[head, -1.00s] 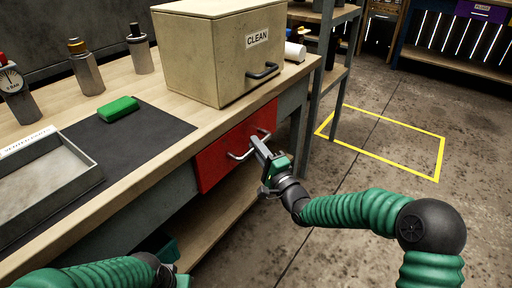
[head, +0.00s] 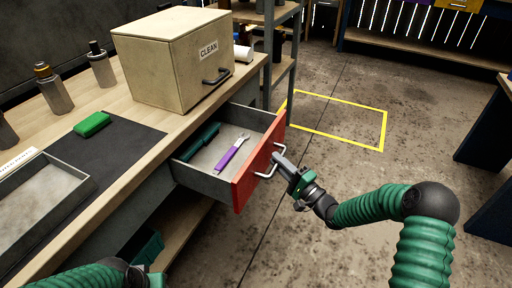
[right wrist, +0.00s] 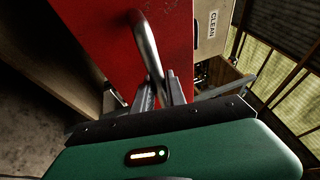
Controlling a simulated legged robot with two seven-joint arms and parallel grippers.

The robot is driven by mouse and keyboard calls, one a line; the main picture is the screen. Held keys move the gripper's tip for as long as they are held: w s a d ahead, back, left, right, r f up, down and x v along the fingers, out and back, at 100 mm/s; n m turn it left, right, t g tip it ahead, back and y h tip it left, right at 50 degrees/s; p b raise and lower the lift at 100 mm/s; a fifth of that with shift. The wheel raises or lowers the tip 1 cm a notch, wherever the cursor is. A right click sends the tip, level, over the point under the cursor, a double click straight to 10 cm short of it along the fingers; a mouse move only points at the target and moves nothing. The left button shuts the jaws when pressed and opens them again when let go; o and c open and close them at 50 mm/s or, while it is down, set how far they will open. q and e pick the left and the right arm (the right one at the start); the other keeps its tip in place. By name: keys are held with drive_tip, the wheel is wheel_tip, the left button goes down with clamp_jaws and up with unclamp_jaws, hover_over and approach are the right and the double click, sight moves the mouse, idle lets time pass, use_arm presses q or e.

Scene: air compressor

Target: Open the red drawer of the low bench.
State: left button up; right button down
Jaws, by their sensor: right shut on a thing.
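The red drawer (head: 258,163) of the low bench (head: 150,160) stands pulled out in the head view. A purple-handled wrench (head: 232,152) and a dark green tool (head: 200,141) lie inside it. My right gripper (head: 277,160) is shut on the drawer's metal handle (head: 265,175). In the right wrist view the handle (right wrist: 147,45) runs down between the fingers (right wrist: 162,92), in front of the red drawer front (right wrist: 175,40). My left arm (head: 85,275) shows at the lower left; its fingertips are not visible.
A wooden box (head: 160,75) marked CLEAN stands on the bench top. A green block (head: 92,124), a grey tray (head: 40,195) and several bottles (head: 54,90) are also there. The floor right of the drawer is clear, with a yellow outline (head: 340,143).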

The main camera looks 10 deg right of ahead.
drive_tip(key=s+d+p, duration=0.4)
drive_tip(key=s+d, duration=0.3)
drive_tip(key=d, duration=0.3)
drive_tip(key=shift+s+f, duration=0.3)
drive_tip(key=shift+f, duration=0.05)
drive_tip(key=shift+a, duration=0.1)
drive_tip(key=c, duration=1.4)
unclamp_jaws()
drive_tip(key=shift+w, duration=0.15)
drive_tip(key=shift+o, duration=0.2)
drive_tip(key=shift+r, duration=0.15)
drive_tip(key=p+v, duration=0.4)
drive_tip(key=v, duration=1.3)
